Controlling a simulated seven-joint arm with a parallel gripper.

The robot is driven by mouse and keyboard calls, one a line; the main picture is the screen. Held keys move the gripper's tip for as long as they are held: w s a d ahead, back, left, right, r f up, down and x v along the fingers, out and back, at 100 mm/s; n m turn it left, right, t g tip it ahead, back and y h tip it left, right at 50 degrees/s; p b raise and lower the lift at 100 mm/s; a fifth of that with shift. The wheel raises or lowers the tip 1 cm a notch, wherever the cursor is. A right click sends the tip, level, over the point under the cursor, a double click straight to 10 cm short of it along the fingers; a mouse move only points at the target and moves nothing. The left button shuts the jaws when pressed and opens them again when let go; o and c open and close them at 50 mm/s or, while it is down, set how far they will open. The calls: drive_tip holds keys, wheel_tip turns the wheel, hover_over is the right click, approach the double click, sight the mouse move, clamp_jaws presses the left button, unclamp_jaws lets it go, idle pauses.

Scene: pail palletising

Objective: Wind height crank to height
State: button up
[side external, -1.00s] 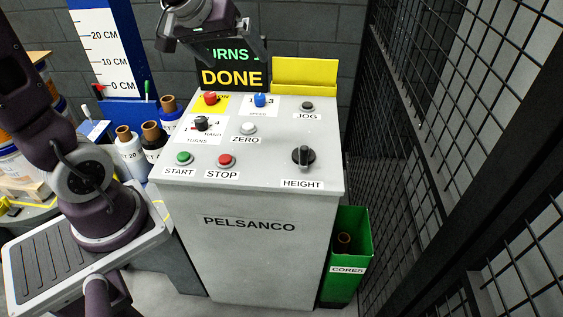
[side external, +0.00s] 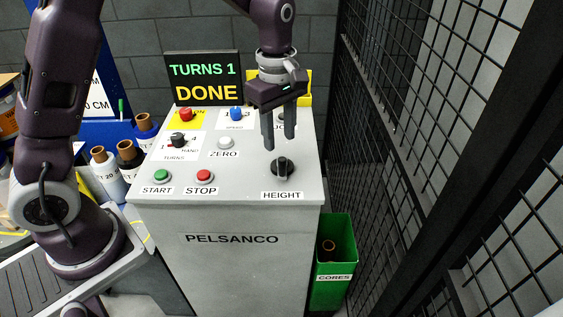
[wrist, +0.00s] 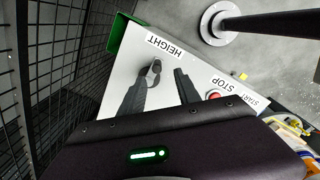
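The height crank is a black knob (side external: 283,167) above the HEIGHT label on the grey control panel (side external: 237,178). My gripper (side external: 279,143) points down just above and behind the knob, its two fingers apart with nothing seen between them. In the wrist view the knob (wrist: 154,70) lies just beyond the tip of one finger, and the gripper (wrist: 162,75) is open. I cannot tell whether a finger touches the knob. The display (side external: 204,80) reads TURNS 1 and DONE. The height scale (side external: 97,95) at the left is mostly hidden behind my arm.
Red (side external: 204,176) and green (side external: 162,176) buttons sit left of the knob. A black mesh fence (side external: 400,120) stands close on the right. A green CORES bin (side external: 336,255) stands beside the cabinet. Wrapped rolls (side external: 104,170) stand at the left.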

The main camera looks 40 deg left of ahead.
sight(282, 158)
drive_tip(key=shift+n, duration=0.5)
drive_tip(key=f, duration=0.6)
drive_tip(key=w+f, duration=0.1)
drive_tip(key=f, duration=0.2)
clamp_jaws()
